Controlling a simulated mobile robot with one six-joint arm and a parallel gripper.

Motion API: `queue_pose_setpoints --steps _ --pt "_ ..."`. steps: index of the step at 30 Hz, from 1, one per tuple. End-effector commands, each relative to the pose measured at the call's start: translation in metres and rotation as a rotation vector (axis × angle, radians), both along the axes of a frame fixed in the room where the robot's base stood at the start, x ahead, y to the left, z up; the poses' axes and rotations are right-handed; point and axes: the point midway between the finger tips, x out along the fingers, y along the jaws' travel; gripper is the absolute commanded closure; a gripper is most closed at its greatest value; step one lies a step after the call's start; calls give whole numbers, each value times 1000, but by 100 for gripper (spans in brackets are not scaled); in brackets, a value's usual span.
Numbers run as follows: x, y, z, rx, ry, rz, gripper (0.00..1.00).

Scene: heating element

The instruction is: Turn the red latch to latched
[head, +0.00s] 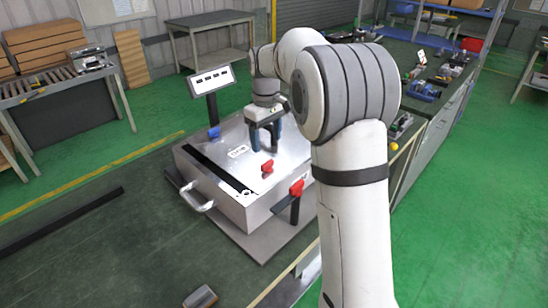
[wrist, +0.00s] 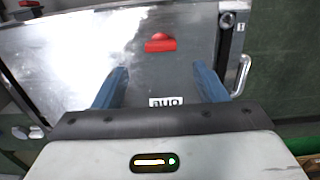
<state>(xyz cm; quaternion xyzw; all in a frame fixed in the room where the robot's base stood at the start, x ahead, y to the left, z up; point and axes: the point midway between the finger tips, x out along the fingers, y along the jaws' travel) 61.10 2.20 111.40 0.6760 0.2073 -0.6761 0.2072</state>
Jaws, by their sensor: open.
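A metal box (head: 225,160) with a flat, shiny lid stands on a grey base plate. A small red latch piece (head: 267,166) sits on the lid; it also shows in the wrist view (wrist: 160,42), lying crosswise ahead of my fingers. A second red piece (head: 297,187) is on a black lever at the box's right side; a red bit shows at the top left of the wrist view (wrist: 30,3). I cannot tell which one the task means. My gripper (head: 265,142) points down above the lid, its blue fingers (wrist: 160,70) apart and empty.
A blue piece (head: 214,132) sits at the lid's back-left edge, near a display on a post (head: 211,82). A black strip and a metal handle (head: 198,197) are at the box's left front. A bench with tools (head: 430,85) stands at the right.

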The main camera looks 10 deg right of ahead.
Motion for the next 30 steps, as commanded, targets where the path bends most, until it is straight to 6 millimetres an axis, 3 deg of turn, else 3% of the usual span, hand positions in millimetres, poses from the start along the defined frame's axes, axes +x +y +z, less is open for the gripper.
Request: queue_pose_setpoints --steps 15,26,30 --pt "-1 -1 -69 0 2 -2 35" --pt "0 -1 -76 0 0 -4 35" --pt "0 -1 -76 0 0 -4 46"
